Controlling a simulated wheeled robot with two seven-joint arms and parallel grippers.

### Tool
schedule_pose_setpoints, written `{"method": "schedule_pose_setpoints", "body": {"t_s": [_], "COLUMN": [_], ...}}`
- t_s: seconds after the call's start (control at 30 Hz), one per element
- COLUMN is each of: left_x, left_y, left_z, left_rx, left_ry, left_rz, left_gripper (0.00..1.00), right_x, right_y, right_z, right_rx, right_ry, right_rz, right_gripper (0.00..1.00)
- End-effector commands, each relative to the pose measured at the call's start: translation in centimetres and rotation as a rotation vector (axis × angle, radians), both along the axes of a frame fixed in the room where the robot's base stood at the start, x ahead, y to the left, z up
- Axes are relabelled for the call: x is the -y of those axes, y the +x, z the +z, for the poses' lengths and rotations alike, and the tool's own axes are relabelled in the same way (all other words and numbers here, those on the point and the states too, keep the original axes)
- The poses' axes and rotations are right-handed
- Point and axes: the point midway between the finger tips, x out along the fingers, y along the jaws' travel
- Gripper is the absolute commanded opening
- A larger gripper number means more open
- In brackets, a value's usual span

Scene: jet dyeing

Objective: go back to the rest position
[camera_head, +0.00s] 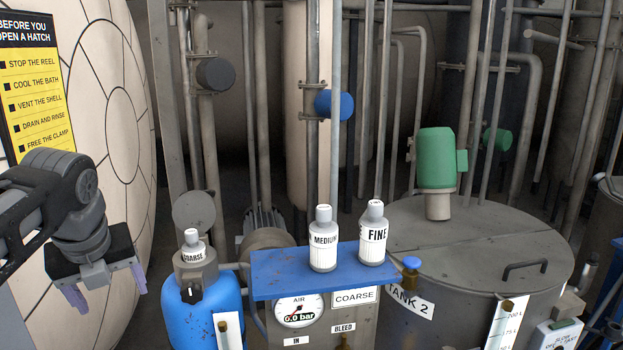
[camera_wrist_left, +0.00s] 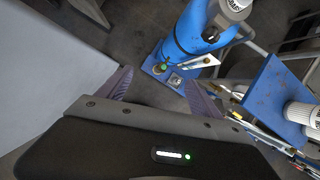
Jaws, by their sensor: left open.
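My left gripper (camera_head: 107,286) hangs at the left of the head view, in front of the cream round shell. Its two fingers are spread apart with nothing between them. In the left wrist view the open fingers (camera_wrist_left: 160,92) point down toward the dark floor, and the gap between them is empty. The gripper is apart from the blue vessel (camera_head: 203,312) to its right. My right gripper does not show in either view.
Bottles marked MEDIUM (camera_head: 323,240) and FINE (camera_head: 373,236) stand on a blue shelf (camera_head: 275,276). A COARSE bottle (camera_head: 194,250) sits upright atop the blue vessel. TANK 2 (camera_head: 470,240) stands right. A yellow-black sign (camera_head: 33,90) is at left.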

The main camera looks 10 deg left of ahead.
Motion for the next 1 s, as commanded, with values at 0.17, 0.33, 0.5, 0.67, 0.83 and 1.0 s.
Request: {"method": "schedule_pose_setpoints", "body": {"t_s": [0.17,0.33,0.5,0.67,0.83,1.0], "left_x": [0.2,1.0,2.5,6.0,12.3,18.2], "left_y": [1.5,3.6,6.7,11.3,14.9,13.2], "left_z": [0.4,0.7,-0.4,-5.7,-17.5,-30.2], "left_rx": [0.091,0.214,0.347,0.415,0.321,0.132], "left_ry": [-0.059,-0.163,-0.349,-0.662,-1.074,-1.301], "left_rz": [0.117,0.271,0.477,0.782,1.276,1.790], "left_gripper": [0.75,0.75,0.75,0.75,0.75,0.75], "right_x": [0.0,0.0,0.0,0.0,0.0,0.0], "right_y": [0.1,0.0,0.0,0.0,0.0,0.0], "right_z": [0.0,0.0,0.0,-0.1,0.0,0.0], "right_rx": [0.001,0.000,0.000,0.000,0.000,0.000], "right_ry": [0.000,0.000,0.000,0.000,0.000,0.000], "right_rz": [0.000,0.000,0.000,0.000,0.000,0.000], "right_gripper": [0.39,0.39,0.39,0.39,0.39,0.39]}}
